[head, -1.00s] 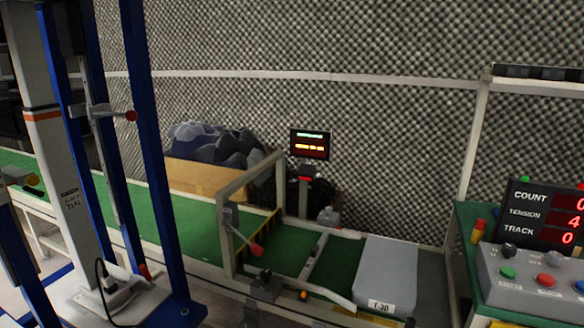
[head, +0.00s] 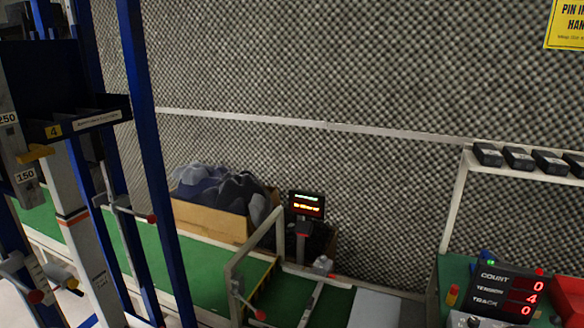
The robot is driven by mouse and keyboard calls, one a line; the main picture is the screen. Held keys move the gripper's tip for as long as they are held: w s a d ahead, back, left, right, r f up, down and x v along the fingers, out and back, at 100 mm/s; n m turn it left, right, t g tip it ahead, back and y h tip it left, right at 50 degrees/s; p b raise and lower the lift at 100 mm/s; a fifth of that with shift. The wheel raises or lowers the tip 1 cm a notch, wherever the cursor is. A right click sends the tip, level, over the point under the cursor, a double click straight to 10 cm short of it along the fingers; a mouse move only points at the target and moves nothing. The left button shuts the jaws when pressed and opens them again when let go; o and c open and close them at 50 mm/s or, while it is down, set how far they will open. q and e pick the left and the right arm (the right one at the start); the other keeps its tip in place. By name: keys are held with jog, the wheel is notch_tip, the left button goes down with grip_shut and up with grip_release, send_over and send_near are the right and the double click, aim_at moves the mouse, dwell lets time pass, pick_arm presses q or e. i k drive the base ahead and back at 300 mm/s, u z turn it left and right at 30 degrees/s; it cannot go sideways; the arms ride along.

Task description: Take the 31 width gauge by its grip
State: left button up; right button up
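I cannot make out a width gauge marked 31 in the head view. At the left edge, a grey upright plate (head: 12,135) carries labels reading 250 and 150, with a yellow piece (head: 35,154) beside it. Beside it, a dark tray (head: 75,118) bears a yellow tag with a 4 and a white label too small to read. Its contents are hidden from this angle. Neither of my grippers is in view.
Blue posts (head: 152,160) stand at the left before a green conveyor (head: 205,268). A cardboard box (head: 208,219) of dark cloth items sits behind. A red-digit display (head: 505,292) stands lower right, below a rail (head: 515,168) with several black blocks. A foam wall closes the back.

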aim_at(311, 304)
jog(key=u, duration=0.85)
jog(key=i, duration=0.15)
jog(key=z, duration=3.3)
jog(key=i, duration=1.75)
jog(key=u, duration=2.45)
